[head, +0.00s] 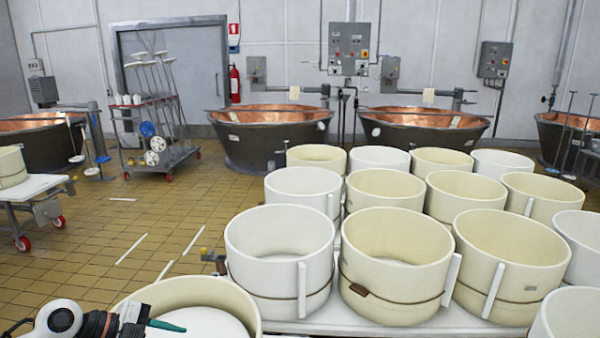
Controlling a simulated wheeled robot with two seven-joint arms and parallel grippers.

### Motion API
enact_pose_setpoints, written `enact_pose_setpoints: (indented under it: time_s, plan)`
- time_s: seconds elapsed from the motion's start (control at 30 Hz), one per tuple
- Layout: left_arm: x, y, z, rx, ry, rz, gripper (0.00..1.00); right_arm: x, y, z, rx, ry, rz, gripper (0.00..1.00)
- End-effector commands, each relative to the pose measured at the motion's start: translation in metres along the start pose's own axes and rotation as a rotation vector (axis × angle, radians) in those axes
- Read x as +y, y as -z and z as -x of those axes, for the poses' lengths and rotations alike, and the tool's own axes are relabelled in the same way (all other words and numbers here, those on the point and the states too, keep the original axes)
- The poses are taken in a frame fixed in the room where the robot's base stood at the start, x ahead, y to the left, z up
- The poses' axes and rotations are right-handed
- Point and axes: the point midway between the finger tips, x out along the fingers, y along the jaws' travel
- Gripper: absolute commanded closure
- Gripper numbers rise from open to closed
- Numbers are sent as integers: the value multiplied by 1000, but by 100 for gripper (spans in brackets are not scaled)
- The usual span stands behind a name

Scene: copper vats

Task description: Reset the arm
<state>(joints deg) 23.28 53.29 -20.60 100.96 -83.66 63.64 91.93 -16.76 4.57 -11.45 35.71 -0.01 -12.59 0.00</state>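Part of my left arm shows at the bottom left corner of the head view, with white and dark links. My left gripper (150,323) is at its end, with a dark teal finger-like part pointing right. It is in front of a cream round mould (190,292) at the bottom edge. I cannot tell whether it touches the mould or whether it is open or shut. My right arm and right gripper are not in view.
Several white and cream round moulds (280,262) crowd a white table (345,318) at centre and right. Copper vats (270,140) line the back wall. A wheeled rack (150,105) and a small cart (35,190) stand left. Tiled floor (130,230) is mostly clear between.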

Motion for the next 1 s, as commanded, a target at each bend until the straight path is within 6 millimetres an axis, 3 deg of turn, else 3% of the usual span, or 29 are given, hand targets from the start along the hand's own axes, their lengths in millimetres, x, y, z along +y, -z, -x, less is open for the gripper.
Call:
enact_pose_setpoints:
  time_s: [0.13,0.3,0.43,0.53,0.67,0.8,1.0]
  plan:
    - [9,-45,-26,-192,-190,-38,59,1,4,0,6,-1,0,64]
    - [29,-96,-30,-391,-573,17,59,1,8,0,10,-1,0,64]
    - [40,-100,-13,-400,-911,191,59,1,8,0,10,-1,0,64]
    - [31,-76,0,-295,-1111,388,59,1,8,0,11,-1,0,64]
    - [-10,-32,4,-45,-1234,690,59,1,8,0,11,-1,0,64]
    - [-89,5,-7,284,-1157,1003,59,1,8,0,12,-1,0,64]
    - [-186,8,-24,582,-886,1250,59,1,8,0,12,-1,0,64]
